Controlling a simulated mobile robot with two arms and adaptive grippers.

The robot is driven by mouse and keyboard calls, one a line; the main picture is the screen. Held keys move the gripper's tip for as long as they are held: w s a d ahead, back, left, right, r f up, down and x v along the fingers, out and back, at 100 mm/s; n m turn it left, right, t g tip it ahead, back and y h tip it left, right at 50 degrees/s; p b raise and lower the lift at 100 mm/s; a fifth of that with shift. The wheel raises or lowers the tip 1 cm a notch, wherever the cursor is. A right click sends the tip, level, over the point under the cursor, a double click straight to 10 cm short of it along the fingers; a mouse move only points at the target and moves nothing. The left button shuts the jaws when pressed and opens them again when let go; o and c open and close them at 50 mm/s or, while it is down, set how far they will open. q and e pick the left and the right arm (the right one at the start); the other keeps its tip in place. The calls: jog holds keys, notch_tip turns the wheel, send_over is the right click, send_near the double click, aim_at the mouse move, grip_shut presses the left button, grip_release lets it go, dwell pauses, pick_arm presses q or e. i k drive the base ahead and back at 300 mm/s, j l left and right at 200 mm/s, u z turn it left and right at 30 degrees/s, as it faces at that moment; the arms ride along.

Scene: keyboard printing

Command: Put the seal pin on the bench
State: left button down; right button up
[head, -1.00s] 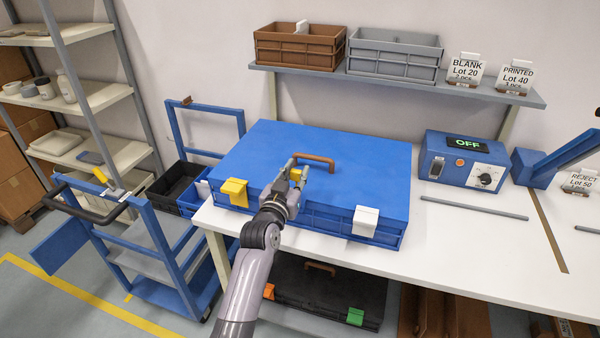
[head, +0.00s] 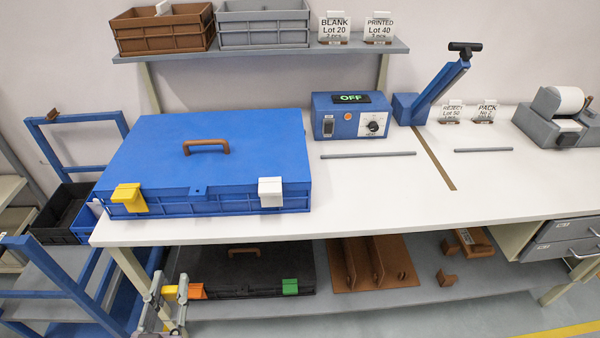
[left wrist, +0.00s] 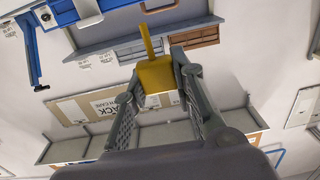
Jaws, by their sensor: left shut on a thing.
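The seal pin is the yellow piece in my left gripper (head: 172,298); it shows best in the left wrist view (left wrist: 157,74) as a block with a thin stem between the fingers. In the head view the gripper is at the lower left, in front of the lower shelf, and the pin (head: 169,292) is small there. The white bench (head: 370,195) lies above and behind the gripper in the picture. A closed blue case (head: 240,150) with a brown handle, a yellow latch and a white latch lies on the bench's left part. My right gripper is not in view.
A blue control box (head: 352,117) showing OFF, a blue lever press (head: 432,90) and grey bars stand on the bench. The bench's middle front is clear. A black case (head: 245,272) lies on the lower shelf. A blue cart (head: 60,280) stands at left.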

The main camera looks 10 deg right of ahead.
aim_at(336, 220)
jog(key=k+l+z, duration=0.1)
jog(key=l+z, duration=0.15)
jog(key=l, duration=0.75)
jog(key=l+z, duration=0.25)
jog(key=l, duration=0.8)
